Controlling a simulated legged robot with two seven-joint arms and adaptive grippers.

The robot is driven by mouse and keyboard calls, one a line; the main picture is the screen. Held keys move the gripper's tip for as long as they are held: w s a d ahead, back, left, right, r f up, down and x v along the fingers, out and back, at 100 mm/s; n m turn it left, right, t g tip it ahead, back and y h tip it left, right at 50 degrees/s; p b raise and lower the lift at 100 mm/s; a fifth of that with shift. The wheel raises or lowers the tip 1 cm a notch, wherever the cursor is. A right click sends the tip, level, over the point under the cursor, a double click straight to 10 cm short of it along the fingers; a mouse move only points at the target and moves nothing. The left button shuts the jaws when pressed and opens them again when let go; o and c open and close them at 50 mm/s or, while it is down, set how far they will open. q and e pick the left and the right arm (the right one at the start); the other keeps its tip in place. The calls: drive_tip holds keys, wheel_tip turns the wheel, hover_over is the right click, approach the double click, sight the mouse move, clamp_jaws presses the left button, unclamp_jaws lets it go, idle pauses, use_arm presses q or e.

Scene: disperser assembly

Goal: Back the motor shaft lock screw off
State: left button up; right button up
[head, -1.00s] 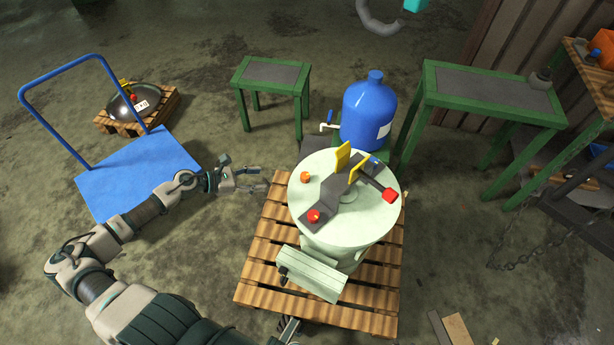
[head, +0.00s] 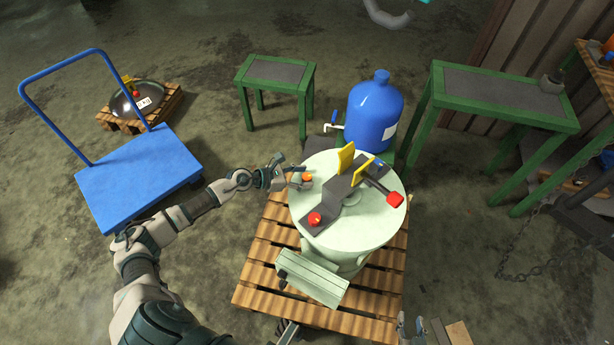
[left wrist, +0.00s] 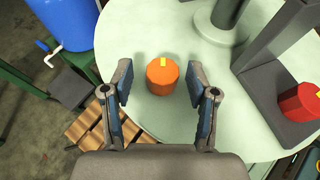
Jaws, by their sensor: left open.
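An orange round knob (head: 307,177) with a yellow mark sits near the left edge of the pale green lid (head: 375,228). The same knob (left wrist: 162,76) shows between my left fingers in the left wrist view. My left gripper (head: 300,178) is open at the lid's left edge, with its fingers apart on either side of the knob, and grips nothing. A red knob (head: 315,219) sits on the dark bracket, and a red block (head: 394,199) is at the end of a dark lever. What appears to be my right gripper (head: 411,325) shows only partly at the bottom edge.
The vessel stands on a wooden pallet (head: 262,270). A blue bottle (head: 374,112) stands behind it. Yellow plates (head: 346,158) rise from the dark bracket (head: 340,188). Green tables (head: 275,70) stand behind, and a blue cart (head: 135,178) is at the left.

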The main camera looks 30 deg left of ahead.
use_arm(q)
drive_tip(key=shift+x, duration=0.8)
drive_tip(key=shift+s+r, duration=0.1)
clamp_jaws()
